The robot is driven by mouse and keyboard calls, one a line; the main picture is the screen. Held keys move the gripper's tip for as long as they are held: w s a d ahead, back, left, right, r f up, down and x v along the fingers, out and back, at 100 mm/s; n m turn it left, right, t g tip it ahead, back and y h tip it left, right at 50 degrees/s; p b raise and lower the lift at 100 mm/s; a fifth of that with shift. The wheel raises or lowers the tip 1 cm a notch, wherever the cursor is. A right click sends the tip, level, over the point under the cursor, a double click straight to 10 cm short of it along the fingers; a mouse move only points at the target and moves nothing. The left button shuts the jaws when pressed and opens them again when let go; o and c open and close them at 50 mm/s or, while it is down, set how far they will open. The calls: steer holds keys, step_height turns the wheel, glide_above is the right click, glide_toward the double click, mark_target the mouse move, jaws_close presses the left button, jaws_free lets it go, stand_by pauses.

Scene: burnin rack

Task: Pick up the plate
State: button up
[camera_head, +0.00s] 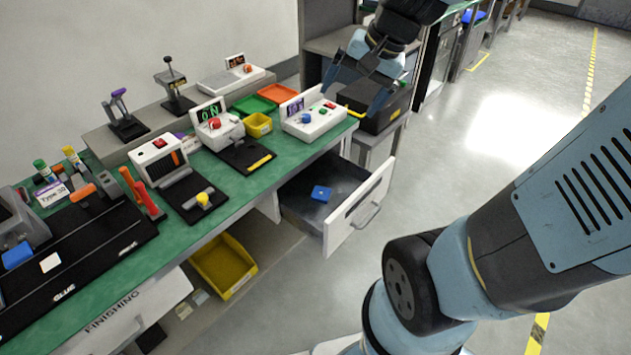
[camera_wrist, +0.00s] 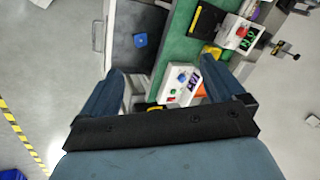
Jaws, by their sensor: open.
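A small flat blue piece (camera_head: 321,194), which looks like the plate, lies in the open drawer (camera_head: 290,211) under the right end of the green bench. It has a small dark spot on it. It also shows in the wrist view (camera_wrist: 140,40), at the upper middle on the drawer's dark floor. My gripper (camera_head: 353,92) is open and empty, high above the bench's right end, up and to the right of the drawer. In the wrist view my gripper (camera_wrist: 163,72) has its two blue fingers wide apart, with the white box with buttons (camera_wrist: 178,82) between and below them.
The green bench (camera_head: 90,271) carries several devices, yellow, green and orange trays, and a black station marked GLUE. A yellow bin (camera_head: 223,266) stands on the shelf below. A black box (camera_head: 378,106) stands beyond the bench's right end.

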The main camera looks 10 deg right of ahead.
steer(key=w+f+m+y, duration=0.1)
steer(key=w+f+m, duration=0.4)
steer(key=w+f, duration=0.2)
steer(key=m+g, duration=0.1)
steer(key=m, duration=0.8)
glide_above(329, 195)
steer(key=s+d, duration=0.2)
steer(key=s, duration=0.1)
step_height(329, 195, down, 18)
steer(key=d+f+m, duration=0.3)
steer(key=f+m, duration=0.2)
steer(key=f, duration=0.5)
steer(key=shift+h, duration=0.4)
steer(key=shift+x, duration=6.7)
steer(key=shift+s+d, duration=0.1)
steer(key=c, duration=1.2)
steer(key=shift+c, duration=0.2)
